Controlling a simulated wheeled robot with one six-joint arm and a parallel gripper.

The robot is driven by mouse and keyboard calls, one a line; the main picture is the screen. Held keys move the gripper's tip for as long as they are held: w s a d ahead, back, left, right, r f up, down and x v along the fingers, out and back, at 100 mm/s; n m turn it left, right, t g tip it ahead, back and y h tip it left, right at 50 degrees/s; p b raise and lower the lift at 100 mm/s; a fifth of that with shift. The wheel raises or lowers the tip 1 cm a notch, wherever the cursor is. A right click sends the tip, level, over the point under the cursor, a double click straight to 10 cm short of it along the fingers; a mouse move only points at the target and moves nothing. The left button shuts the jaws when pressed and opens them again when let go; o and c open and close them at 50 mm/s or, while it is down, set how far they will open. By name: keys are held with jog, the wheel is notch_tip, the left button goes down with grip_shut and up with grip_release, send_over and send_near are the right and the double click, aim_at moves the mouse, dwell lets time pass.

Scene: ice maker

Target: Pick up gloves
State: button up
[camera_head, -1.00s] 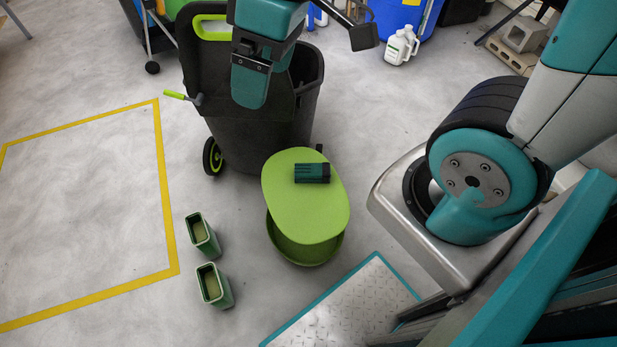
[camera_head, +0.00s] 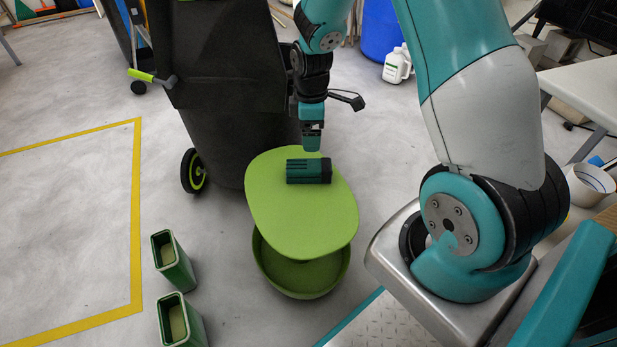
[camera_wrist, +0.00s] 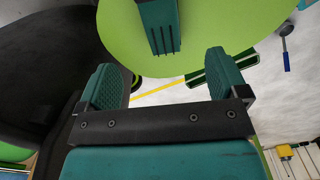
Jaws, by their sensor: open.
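The gloves appear to be the dark green, ribbed bundle with a black end (camera_head: 309,171) lying on the round lime-green top of a small stand (camera_head: 300,215). In the wrist view the bundle (camera_wrist: 158,26) shows at the top, with dark slits, on the lime surface (camera_wrist: 215,28). My gripper (camera_head: 312,142) hangs fingers down above the back edge of the stand, just behind the bundle. In the wrist view my gripper (camera_wrist: 165,85) has its two teal fingers wide apart with nothing between them. The bundle lies beyond the fingertips, apart from them.
A large black wheeled bin (camera_head: 235,110) stands close behind and left of the stand. Two green open containers (camera_head: 172,262) stand on the floor at front left. A white jug (camera_head: 397,66) stands at the back. The yellow-taped floor area at left is clear.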

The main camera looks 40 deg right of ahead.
aim_at(309, 165)
notch_tip(309, 165, down, 8)
jog(key=b, duration=0.2)
jog(key=shift+f+b, duration=0.2)
jog(key=shift+b, duration=0.2)
jog(key=f+b, duration=0.1)
jog(key=f, duration=0.1)
jog(key=f+b, duration=0.2)
jog(key=f, duration=0.1)
jog(key=shift+w+a, duration=0.15)
jog(key=shift+a, duration=0.05)
jog(key=c, duration=1)
